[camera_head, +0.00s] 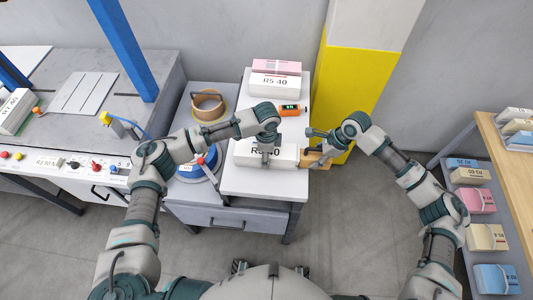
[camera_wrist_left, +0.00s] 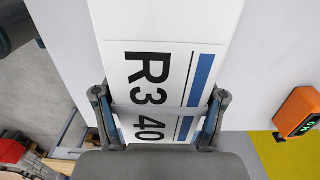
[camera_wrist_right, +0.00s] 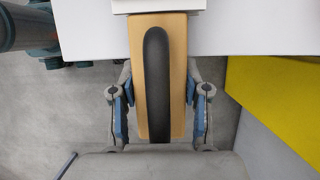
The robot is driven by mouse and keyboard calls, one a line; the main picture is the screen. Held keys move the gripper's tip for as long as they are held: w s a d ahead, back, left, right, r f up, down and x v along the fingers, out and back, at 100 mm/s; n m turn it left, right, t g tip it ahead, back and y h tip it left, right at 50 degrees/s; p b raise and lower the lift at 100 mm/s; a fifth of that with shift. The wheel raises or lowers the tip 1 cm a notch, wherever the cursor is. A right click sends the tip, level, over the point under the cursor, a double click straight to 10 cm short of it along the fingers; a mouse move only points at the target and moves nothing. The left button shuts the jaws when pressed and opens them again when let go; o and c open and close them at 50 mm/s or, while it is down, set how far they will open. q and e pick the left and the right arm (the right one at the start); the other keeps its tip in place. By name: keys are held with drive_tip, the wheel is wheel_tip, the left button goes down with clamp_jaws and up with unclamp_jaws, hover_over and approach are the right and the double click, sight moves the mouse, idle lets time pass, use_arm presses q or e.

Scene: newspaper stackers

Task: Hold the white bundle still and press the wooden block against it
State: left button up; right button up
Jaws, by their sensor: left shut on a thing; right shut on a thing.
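The white bundle (camera_head: 245,155), marked R3 40, lies on the grey-white side table. My left gripper (camera_head: 268,158) reaches down over it and is shut on it. The left wrist view shows the bundle (camera_wrist_left: 150,30) between the two fingers, with a band across its label. My right gripper (camera_head: 318,153) is at the bundle's right end, shut on the wooden block (camera_head: 315,161). In the right wrist view the block (camera_wrist_right: 179,75) has a black strip along it. Its far end meets a white edge of the bundle (camera_wrist_right: 165,5); a slight gap cannot be ruled out.
A white bundle marked R5 40 (camera_head: 274,84) with a pink one on it stands behind. An orange device (camera_head: 290,109) and a tape roll (camera_head: 208,104) are nearby. A yellow and white pillar (camera_head: 355,95) rises close behind my right gripper. Several bundles fill a right-hand shelf (camera_head: 462,240).

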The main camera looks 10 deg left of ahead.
use_arm(q)
drive_tip(key=shift+s+f, duration=0.1)
use_arm(e)
drive_tip(key=shift+a, duration=0.55)
use_arm(q)
drive_tip(key=shift+d, duration=0.2)
use_arm(e)
drive_tip(key=shift+a, duration=0.15)
idle(0.4)
use_arm(q)
drive_tip(key=shift+a, duration=0.15)
use_arm(e)
drive_tip(key=shift+d, duration=1.85)
drive_tip(key=shift+r, duration=3.5)
use_arm(q)
drive_tip(key=o, duration=1.9)
